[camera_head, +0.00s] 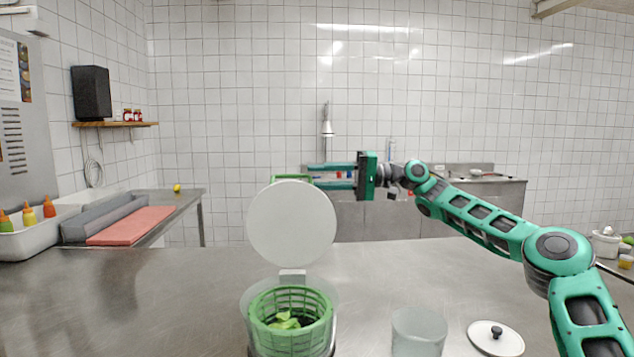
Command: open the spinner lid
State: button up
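The salad spinner (335,320) stands on the steel counter at the front, a clear bowl with a green basket (321,327) inside and green leaves (285,321) in it. Its round white lid (292,224) stands upright at the back of the bowl, above a small white hinge piece (292,276). The bowl's top is uncovered. My gripper (314,177) is above and to the right of the lid's top edge, pointing left. Its two fingers are apart with nothing seen between them. A green part shows just behind the lid's top edge; whether a finger touches it I cannot tell.
A frosted container (418,332) and a white round lid with a black knob (495,338) lie right of the spinner. Sauce bottles (30,217), a grey tray and a red board (132,225) are at the left. The counter's middle left is clear.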

jog(key=d+r, duration=0.1)
jog(key=d, duration=1.2)
jog(key=shift+s+d+r, duration=0.15)
jog(key=shift+s+d, duration=0.05)
jog(key=shift+d, duration=0.2)
dwell(0.9)
jog(key=shift+c, duration=0.4)
